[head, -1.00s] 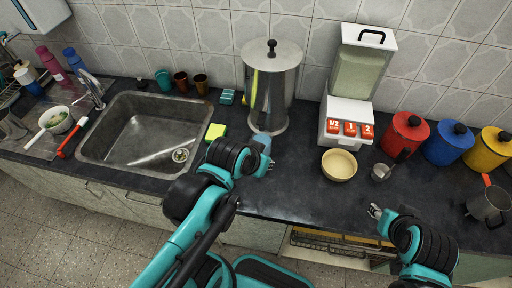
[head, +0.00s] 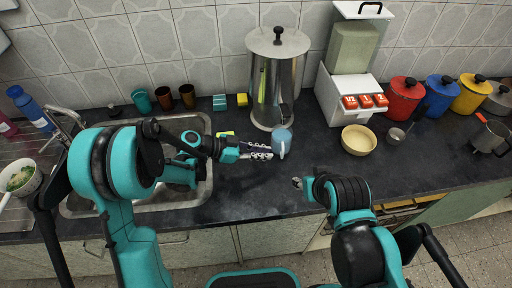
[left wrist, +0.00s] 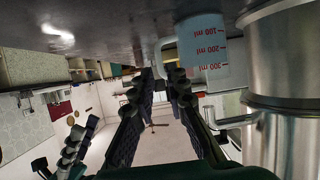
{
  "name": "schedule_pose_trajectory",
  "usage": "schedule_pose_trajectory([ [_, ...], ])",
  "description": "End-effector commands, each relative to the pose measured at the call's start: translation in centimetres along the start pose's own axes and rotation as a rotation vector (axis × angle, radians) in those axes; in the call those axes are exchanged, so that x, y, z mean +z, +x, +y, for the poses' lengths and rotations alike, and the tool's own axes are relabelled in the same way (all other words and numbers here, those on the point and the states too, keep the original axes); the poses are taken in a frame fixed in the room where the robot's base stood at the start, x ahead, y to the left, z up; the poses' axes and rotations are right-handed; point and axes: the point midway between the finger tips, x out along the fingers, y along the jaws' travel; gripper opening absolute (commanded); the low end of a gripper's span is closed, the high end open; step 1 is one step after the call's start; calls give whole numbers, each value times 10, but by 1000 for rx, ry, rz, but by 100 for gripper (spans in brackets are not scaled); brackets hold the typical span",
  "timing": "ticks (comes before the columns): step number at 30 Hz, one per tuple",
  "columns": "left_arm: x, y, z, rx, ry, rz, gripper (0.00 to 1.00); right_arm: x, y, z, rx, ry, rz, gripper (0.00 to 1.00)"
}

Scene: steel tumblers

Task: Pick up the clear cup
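The clear cup (head: 281,141), bluish and see-through, stands on the dark counter in front of the steel urn. In the left wrist view, which is upside down, the cup (left wrist: 207,55) shows red ml marks, and its handle points toward the gap between my fingers. My left gripper (head: 262,152) is low over the counter, just left of the cup. Its fingers (left wrist: 154,92) are apart with nothing between them. My right gripper (head: 297,183) is near the counter's front edge, apart from the cup; its finger opening is too small to judge.
The steel urn (head: 276,80) stands close behind the cup. A cream bowl (head: 358,140), a small metal cup (head: 395,136) and a dispenser (head: 348,95) are to the right. The sink (head: 200,190) lies left, partly behind my left arm.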

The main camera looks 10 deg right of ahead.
Motion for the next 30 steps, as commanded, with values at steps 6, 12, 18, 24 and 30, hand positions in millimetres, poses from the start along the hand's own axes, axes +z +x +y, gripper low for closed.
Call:
schedule_pose_trajectory([
  [6,3,20,1,18,36,28,14,2,3,0,0,0,0,40],
  [12,3,38,1,16,34,26,14,4,5,0,0,0,0,40],
  [18,4,67,3,18,34,25,14,5,8,0,0,0,0,40],
  [24,3,84,2,14,33,25,14,6,9,0,0,0,0,40],
  [30,3,83,2,13,32,25,1,6,8,0,0,0,0,40],
])
